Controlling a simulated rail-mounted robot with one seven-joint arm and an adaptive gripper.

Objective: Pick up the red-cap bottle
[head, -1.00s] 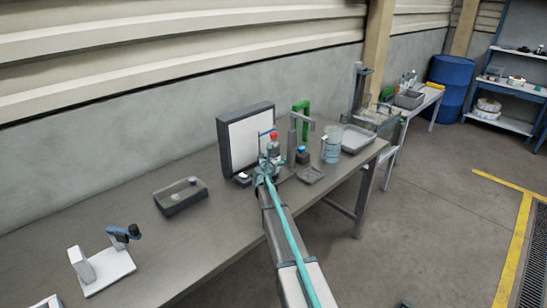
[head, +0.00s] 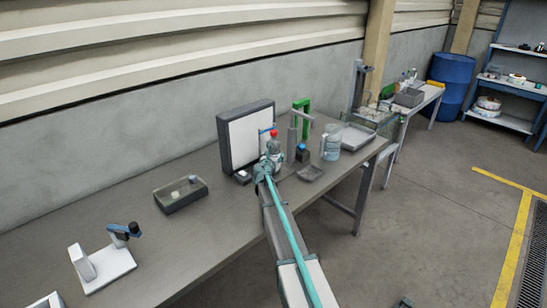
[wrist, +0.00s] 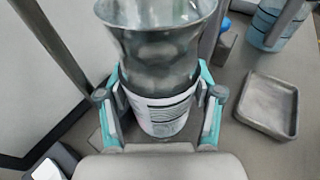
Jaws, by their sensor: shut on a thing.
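The red-cap bottle (head: 274,146) stands upright in front of the white panel with the dark frame, at the middle of the bench in the head view. My gripper (head: 266,167) is at its near side. In the wrist view the clear grey body of the bottle (wrist: 160,66) rises between the fingers of my gripper (wrist: 160,100), which is shut on it around the white label. The red cap does not show in the wrist view. I cannot tell whether the bottle's base touches the bench.
The framed panel (head: 245,138) stands close behind. A dark-rimmed box (head: 181,194) lies left.

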